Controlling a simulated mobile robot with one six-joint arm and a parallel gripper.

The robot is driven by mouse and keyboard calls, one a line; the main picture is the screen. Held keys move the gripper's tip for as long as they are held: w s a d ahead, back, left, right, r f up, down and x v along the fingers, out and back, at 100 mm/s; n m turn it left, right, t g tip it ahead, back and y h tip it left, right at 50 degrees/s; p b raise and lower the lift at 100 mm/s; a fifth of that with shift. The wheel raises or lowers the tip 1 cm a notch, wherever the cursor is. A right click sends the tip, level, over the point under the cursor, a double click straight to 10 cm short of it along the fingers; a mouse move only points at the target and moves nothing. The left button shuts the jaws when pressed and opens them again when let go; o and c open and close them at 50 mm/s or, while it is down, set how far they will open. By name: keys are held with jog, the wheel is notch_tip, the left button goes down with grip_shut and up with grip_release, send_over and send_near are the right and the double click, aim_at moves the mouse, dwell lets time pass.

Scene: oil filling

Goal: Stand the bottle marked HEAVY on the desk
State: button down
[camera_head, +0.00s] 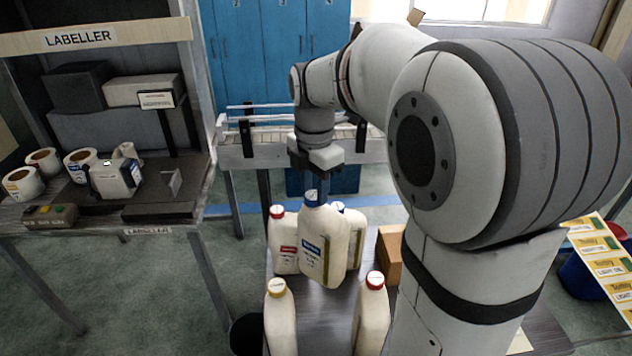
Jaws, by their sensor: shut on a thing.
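My gripper (312,172) points down and is shut on the blue-capped top of a white bottle (325,240). This bottle has a label with a blue band, too small to read for certain. It hangs nearly upright, slightly tilted, in front of other bottles; whether its base touches the dark tabletop (318,300) cannot be told. A red-capped bottle (284,245) with a red-banded label stands just left of it. Another blue-capped bottle (354,235) is partly hidden behind it. I cannot read HEAVY on any bottle.
A yellow-capped bottle (279,318) and a red-capped bottle (372,315) stand in front. A brown box (389,252) is to the right. The labeller bench (110,218) with label rolls is at left, a roller conveyor (262,152) behind. My arm hides much of the right.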

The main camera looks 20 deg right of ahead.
aim_at(316, 211)
jog(key=shift+f+b, duration=4.45)
jog(key=shift+f, duration=2.2)
jog(key=shift+d+r, duration=0.1)
jog(key=shift+d, duration=0.05)
jog(key=shift+f, duration=0.2)
jog(key=shift+c, duration=1.8)
grip_release()
jog(key=shift+s+f, duration=0.1)
jog(key=shift+r+p, duration=2.9)
jog(key=shift+r, duration=0.7)
